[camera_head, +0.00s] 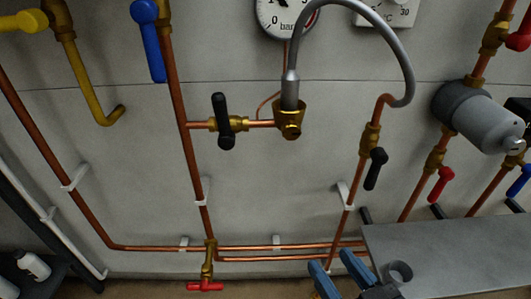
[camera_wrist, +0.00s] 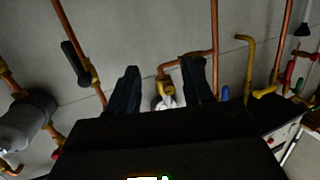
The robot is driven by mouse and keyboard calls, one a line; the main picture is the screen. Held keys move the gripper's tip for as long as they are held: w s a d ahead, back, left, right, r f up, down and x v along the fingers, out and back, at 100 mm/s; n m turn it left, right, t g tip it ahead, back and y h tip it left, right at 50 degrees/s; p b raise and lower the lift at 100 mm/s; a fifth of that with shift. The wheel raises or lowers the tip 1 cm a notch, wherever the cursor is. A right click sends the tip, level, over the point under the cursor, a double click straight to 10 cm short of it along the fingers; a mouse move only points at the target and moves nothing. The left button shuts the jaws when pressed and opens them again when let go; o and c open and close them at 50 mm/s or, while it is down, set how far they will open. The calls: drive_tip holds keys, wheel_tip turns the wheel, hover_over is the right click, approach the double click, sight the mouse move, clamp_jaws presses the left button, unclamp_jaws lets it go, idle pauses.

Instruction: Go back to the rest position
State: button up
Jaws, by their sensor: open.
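My gripper (camera_head: 338,272) is at the bottom of the head view, right of centre, with its two blue fingers apart. Nothing shows between them there. In the wrist view my gripper (camera_wrist: 160,82) has its dark fingers spread, with pipework and a pale round end visible beyond the gap. I cannot tell the depth of that gap from the pipes. The fingers appear in front of the lower copper pipes (camera_head: 280,248) in the head view. The wrist view is dark, and my gripper's body hides its lower part.
A grey hose (camera_head: 385,35) arches from a brass fitting (camera_head: 290,115) to the right-hand copper pipe. Black-handled valves (camera_head: 223,120), a blue lever (camera_head: 150,40), a red tap (camera_head: 205,286) and a grey pump (camera_head: 480,115) stand out from the wall. A flat grey surface (camera_head: 460,250) fills the lower right.

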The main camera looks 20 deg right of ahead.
drive_tip(key=s+d+g, duration=0.1)
drive_tip(key=s+d, duration=0.1)
drive_tip(key=s, duration=1.8)
drive_tip(key=shift+r, duration=0.35)
drive_tip(key=shift+s+d, duration=0.1)
drive_tip(key=shift+c, duration=0.3)
